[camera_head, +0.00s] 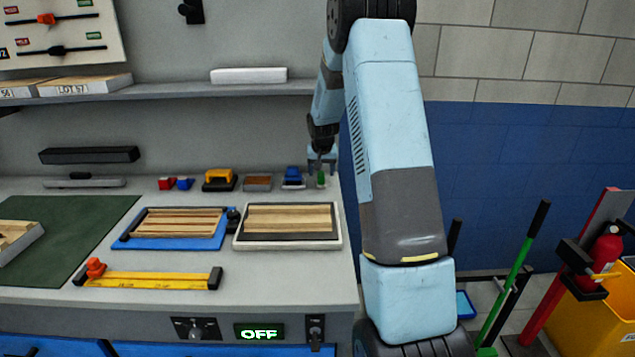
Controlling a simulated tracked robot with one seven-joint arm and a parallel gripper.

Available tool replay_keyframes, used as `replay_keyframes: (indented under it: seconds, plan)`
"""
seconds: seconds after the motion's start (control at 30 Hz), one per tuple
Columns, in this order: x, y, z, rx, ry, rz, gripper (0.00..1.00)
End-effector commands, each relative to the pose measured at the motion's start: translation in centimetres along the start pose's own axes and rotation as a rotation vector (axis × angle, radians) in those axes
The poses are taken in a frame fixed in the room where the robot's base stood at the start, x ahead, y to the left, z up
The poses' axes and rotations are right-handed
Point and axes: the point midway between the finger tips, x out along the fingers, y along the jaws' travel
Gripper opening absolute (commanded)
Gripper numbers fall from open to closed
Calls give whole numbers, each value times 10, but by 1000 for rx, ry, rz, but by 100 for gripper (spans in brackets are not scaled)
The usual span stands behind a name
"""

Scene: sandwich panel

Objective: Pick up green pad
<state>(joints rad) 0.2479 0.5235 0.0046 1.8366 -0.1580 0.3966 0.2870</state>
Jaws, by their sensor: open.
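The small green pad (321,181) stands at the right end of the row of small items at the back of the bench, near the bench's right edge. My gripper (321,168) points down right over it, with its blue-grey fingers apart. The green pad shows just below and between the fingertips. I cannot tell whether the fingers touch it.
A blue item (292,177), a brown block (258,183) and a yellow item (219,178) stand left of the pad. Wooden panels lie in a white tray (238,242) and a blue tray (160,244) in front. A shelf (190,91) runs above.

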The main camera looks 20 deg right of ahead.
Motion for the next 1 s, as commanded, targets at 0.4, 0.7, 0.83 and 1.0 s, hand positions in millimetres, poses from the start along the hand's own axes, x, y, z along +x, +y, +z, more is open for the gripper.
replay_keyframes:
  seconds: [0.4,0.7,0.83,1.0]
  plan:
    - [46,-2,-5,-1,-2,0,66]
    - [48,-3,-5,-1,-1,0,60]
    - [48,-3,-5,-1,-1,0,48]
    - [48,-3,-4,-1,-1,0,32]
